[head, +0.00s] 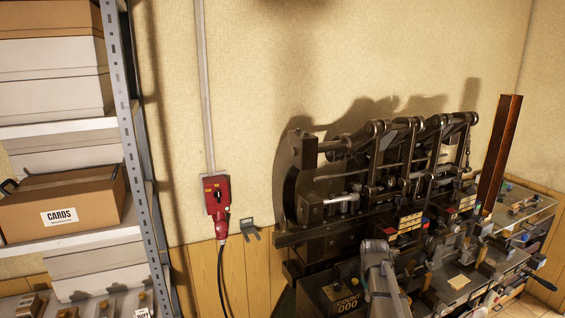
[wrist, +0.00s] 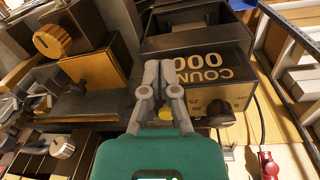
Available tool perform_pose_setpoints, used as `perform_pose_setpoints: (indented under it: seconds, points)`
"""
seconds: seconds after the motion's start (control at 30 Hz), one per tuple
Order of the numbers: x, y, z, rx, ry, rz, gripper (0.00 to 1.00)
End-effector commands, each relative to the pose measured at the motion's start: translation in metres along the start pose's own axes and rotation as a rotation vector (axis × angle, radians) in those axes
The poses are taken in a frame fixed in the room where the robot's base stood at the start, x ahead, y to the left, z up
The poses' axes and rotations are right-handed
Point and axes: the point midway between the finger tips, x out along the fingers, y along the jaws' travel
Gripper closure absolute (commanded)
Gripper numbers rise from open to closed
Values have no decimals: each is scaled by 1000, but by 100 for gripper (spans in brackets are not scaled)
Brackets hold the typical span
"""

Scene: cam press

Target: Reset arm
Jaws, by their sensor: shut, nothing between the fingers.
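My gripper (wrist: 158,70) is shut and empty in the wrist view, its grey fingers together in front of the dark counter box (wrist: 205,68). The box is marked COUNT 000 and appears upside down there. In the head view my arm (head: 378,262) reaches up from the bottom edge, in front of the cam press (head: 375,180). The counter box also shows in the head view (head: 338,296), left of my arm. I cannot tell whether the fingertips touch the box.
A metal shelf rack (head: 135,130) with cardboard boxes stands at the left. A red switch box (head: 215,195) with a cable hangs on the wall. A brown post (head: 502,155) rises at the press's right. A cluttered bench (head: 510,215) stands at the far right.

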Motion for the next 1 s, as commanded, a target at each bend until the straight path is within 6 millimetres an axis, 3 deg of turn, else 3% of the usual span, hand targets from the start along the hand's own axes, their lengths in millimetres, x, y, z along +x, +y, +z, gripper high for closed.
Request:
perform_pose_setpoints:
  seconds: [0.03, 0.5, 0.73, 1.0]
  points:
    - [18, -17, 15, 11, -1, -6, 100]
    - [91, -119, 106, 156, -19, -56, 100]
    - [111, -146, 135, 205, -30, -70, 100]
    - [112, -152, 140, 219, -33, -74, 100]
